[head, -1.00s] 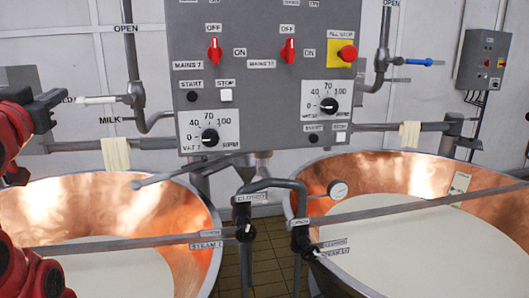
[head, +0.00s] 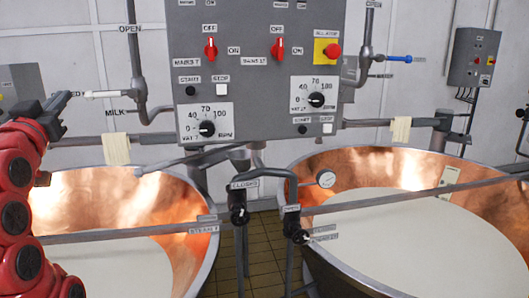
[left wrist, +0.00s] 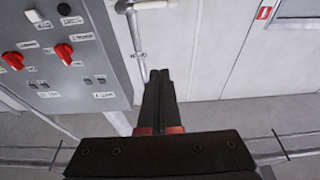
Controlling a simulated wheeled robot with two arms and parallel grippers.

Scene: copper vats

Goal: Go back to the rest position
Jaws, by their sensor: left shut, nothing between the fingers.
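My left gripper (head: 68,97) comes in at the left edge of the head view on my red arm. Its black fingers are shut with nothing between them. Its tip appears close to the end of a white valve handle (head: 105,94); I cannot tell whether they touch. In the left wrist view the two fingers (left wrist: 158,76) lie together, pointing toward the pale wall and a pipe. My right gripper is in neither current view.
A grey control panel (head: 245,110) with red switches stands in the middle. Two copper vats (head: 180,190) (head: 375,170) hold white liquid, with metal bars across them. A blue-handled valve (head: 398,58) and a wall box (head: 472,58) are at right. Tiled floor shows between the vats.

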